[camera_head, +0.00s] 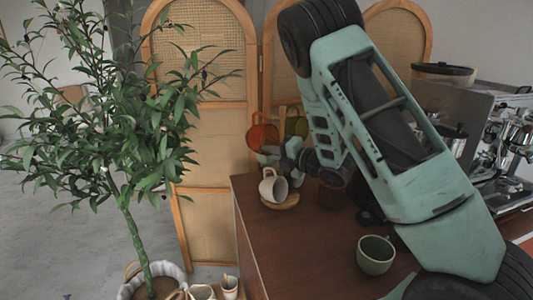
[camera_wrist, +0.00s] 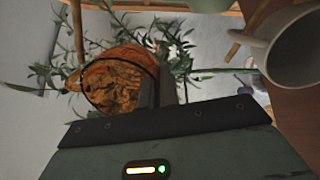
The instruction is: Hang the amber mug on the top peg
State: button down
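The amber mug (camera_head: 262,136) is up in the air at the tip of my gripper (camera_head: 283,153), above the counter's far left corner. In the wrist view the amber mug (camera_wrist: 115,84) lies against the fingers (camera_wrist: 158,92), which are close together and appear shut on its handle side; the exact contact is hidden. The mug stand's round wooden base (camera_head: 284,203) is on the counter below. Its post is mostly hidden behind my gripper. I cannot tell whether the amber mug touches a peg.
A white mug (camera_head: 272,187) is low at the stand and fills the upper right of the wrist view (camera_wrist: 292,48). A green mug (camera_head: 297,126) is behind my gripper. A pale green cup (camera_head: 376,255) stands nearer on the counter. A leafy plant (camera_head: 125,145) is left; an espresso machine (camera_head: 490,130) is right.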

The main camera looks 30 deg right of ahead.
jog(key=d, duration=0.1)
jog(key=w+d+f+b, duration=0.1)
jog(key=d, duration=0.2)
jog(key=shift+w+d+f, duration=0.15)
jog(key=shift+f, duration=0.1)
dwell(0.4)
dwell(0.5)
jog(key=c, duration=1.6)
grip_release()
jog(key=shift+o, duration=0.2)
jog(key=b+v, duration=0.5)
jog(key=v, duration=1.2)
jog(key=shift+b, duration=0.35)
